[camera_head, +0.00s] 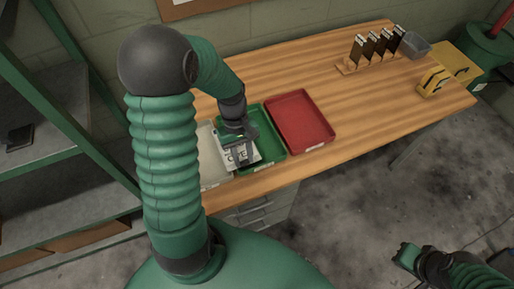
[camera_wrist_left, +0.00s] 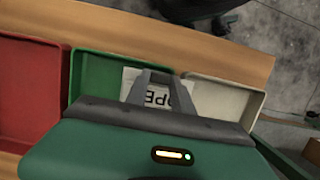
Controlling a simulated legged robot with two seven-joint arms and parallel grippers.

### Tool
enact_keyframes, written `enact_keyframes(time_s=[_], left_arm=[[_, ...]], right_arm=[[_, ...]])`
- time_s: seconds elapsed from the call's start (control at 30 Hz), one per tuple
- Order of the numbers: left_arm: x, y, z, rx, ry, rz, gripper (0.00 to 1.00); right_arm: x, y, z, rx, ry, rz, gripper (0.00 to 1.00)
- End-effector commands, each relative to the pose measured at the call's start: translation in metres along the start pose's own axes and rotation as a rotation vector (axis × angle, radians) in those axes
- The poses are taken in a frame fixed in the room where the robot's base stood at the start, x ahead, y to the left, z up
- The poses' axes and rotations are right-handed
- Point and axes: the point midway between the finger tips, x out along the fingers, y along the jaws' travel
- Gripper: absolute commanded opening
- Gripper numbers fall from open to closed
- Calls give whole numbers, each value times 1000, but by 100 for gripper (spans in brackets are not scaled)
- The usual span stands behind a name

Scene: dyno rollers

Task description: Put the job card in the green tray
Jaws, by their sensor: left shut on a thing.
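The job card (camera_head: 241,155) is white with large dark letters. My left gripper (camera_head: 238,147) is shut on it and holds it over the green tray (camera_head: 272,142), mostly within the tray's outline, with one side at the edge by the cream tray. I cannot tell whether the card touches the tray floor. In the left wrist view, the card (camera_wrist_left: 182,92) shows beside the fingers of my left gripper (camera_wrist_left: 148,88), with the green tray (camera_wrist_left: 88,72) around it. My right gripper (camera_head: 406,256) is low at the right, away from the table; its jaws are unclear.
A red tray (camera_head: 300,120) is right of the green one and a cream tray (camera_head: 211,165) is left. A rack of dark cards (camera_head: 376,48), a grey bin (camera_head: 413,45) and yellow items (camera_head: 433,80) stand farther right. The wooden tabletop (camera_head: 340,100) between is clear.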

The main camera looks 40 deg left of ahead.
Motion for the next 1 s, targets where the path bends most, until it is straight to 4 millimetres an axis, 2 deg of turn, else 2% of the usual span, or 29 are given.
enact_keyframes(time_s=[0.2, 0.43, 0.6, 0.9, 0.93, 1.0], left_arm=[[0, 42, -20, 2, 1, 1, 0], [0, 65, -32, 3, 0, -1, 0], [32, 62, -39, 1, -2, -2, 0], [34, 62, -40, 2, 1, 0, 0], [34, 62, -40, 2, 1, 0, 32], [34, 62, -40, 2, 1, 0, 41]], right_arm=[[2, 0, 0, 0, 0, 0, 0], [2, 0, 1, 0, 0, 0, 0], [9, 0, 2, 0, 0, 0, 0], [8, 0, 2, 0, 0, 0, 0], [8, 0, 2, 0, 0, 0, 0], [8, 0, 2, 0, 0, 0, 0]])
